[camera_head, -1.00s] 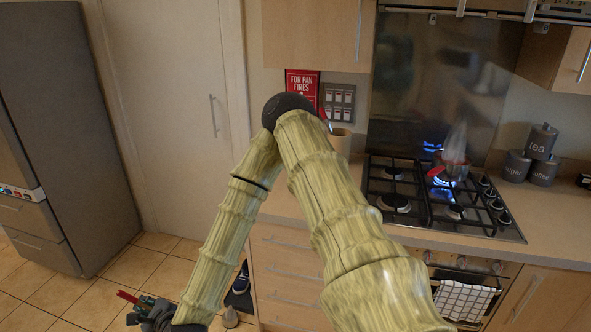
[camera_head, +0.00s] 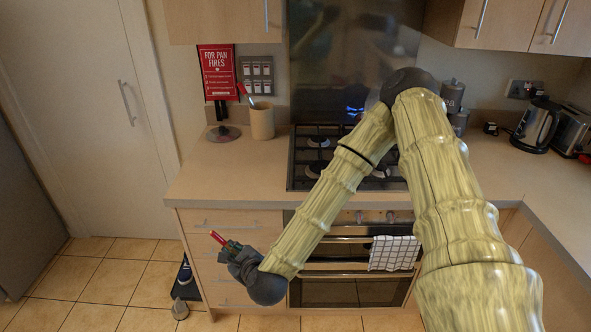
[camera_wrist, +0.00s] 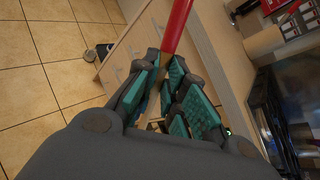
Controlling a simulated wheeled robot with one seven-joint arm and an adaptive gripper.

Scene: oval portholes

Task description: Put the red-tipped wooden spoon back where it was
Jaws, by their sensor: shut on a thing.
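My gripper (camera_head: 238,252) is shut on the red-tipped wooden spoon (camera_head: 217,238), low in front of the drawers and below the counter's front edge. In the wrist view, the spoon's red end (camera_wrist: 176,25) sticks out beyond the teal-padded fingers of my gripper (camera_wrist: 166,78). The spoon's other end is mostly hidden by the fingers. A beige utensil pot (camera_head: 262,123) stands upright on the counter near its left end, with a red-tipped utensil (camera_head: 243,91) leaning out of it. The pot also shows in the wrist view (camera_wrist: 264,42), apart from my gripper.
A dark round object (camera_head: 223,133) lies left of the pot. The gas hob (camera_head: 304,157) is to the right, partly behind my arm. A kettle (camera_head: 537,125) and toaster (camera_head: 571,128) stand far right. Bare counter (camera_head: 225,175) lies before the pot. Small objects (camera_head: 185,285) are on the floor.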

